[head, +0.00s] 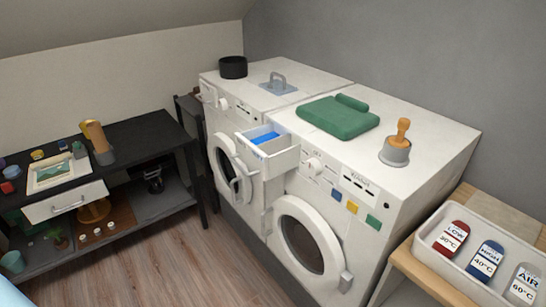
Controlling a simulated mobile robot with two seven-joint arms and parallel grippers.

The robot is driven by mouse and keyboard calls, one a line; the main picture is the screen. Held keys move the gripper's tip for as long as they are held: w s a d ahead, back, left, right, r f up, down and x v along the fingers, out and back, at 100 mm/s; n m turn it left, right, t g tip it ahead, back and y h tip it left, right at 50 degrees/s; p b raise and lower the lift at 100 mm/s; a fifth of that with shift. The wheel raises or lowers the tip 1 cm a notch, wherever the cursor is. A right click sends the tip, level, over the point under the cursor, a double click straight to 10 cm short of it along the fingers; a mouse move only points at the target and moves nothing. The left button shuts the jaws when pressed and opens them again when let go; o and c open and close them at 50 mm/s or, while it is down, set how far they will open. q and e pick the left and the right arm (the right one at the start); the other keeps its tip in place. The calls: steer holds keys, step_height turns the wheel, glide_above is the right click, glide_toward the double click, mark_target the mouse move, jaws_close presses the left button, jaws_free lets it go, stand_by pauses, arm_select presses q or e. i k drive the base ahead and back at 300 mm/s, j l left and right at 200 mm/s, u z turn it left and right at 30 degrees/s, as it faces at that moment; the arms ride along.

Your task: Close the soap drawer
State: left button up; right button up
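The soap drawer (284,162) is a white box pulled out from the upper left front of the right-hand white machine (430,130). It stands open, with a blue compartment or insert (265,138) showing inside. Its front sticks out over the space before the machines. The round door (304,243) of this machine is below and to the right of the drawer and looks shut. Neither of my grippers is in view, and nothing touches the drawer.
A second white machine (225,115) stands left. A green folded cloth (338,119) and a grey cup (395,152) with a wooden-handled tool sit on top. A white tray (433,262) of labelled tags is at right, a black table (150,132) at left. Wooden floor (190,265) is clear.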

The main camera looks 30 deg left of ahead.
mark_target(271, 151)
steer(key=u, duration=1.15)
